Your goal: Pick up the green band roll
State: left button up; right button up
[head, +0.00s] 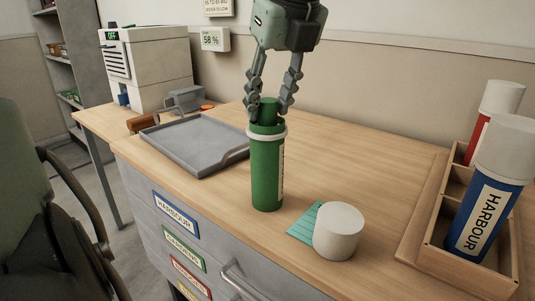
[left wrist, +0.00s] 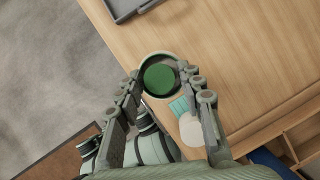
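The green band roll (head: 269,108) sticks up out of an upright green tube (head: 266,180) with a pale collar, standing near the desk's front edge. In the left wrist view the roll's round top (left wrist: 160,78) sits inside the tube's mouth. My left gripper (head: 270,112) points down from above, one finger on each side of the roll's top. Its fingers (left wrist: 159,72) look spread about as wide as the tube's mouth, with small gaps to the roll. It looks open and empty. The tube hides the roll's lower part. My right gripper is in neither view.
A white cap (head: 338,232) and a teal card (head: 302,224) lie right of the tube. A grey tray (head: 190,160) lies to the left. A wooden rack (head: 430,262) at right holds a blue HARBOUR tube (head: 485,215) and a red tube. The desk's middle is clear.

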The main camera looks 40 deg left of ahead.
pick_arm(q)
grip_shut()
jog(key=shift+r, duration=0.15)
